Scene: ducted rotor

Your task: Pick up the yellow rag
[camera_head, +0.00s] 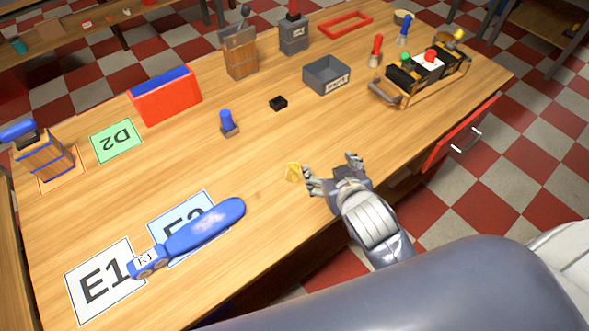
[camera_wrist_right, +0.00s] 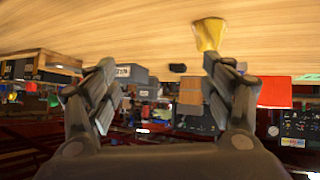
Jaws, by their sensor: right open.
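The yellow rag (camera_head: 293,172) is a small crumpled piece lying on the wooden table, just left of my right gripper (camera_head: 333,172) in the head view. In the right wrist view the yellow rag (camera_wrist_right: 209,33) shows at the top, by the tip of the right-hand finger. My right gripper (camera_wrist_right: 155,85) is open, with nothing between its fingers. I cannot tell whether a finger touches the rag. My left gripper is not in view.
A blue tool (camera_head: 200,232) lies over the E2 card (camera_head: 167,225). A small blue-topped piece (camera_head: 228,122), a black block (camera_head: 278,103) and a grey bin (camera_head: 326,76) stand farther back. The wood around the rag is clear.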

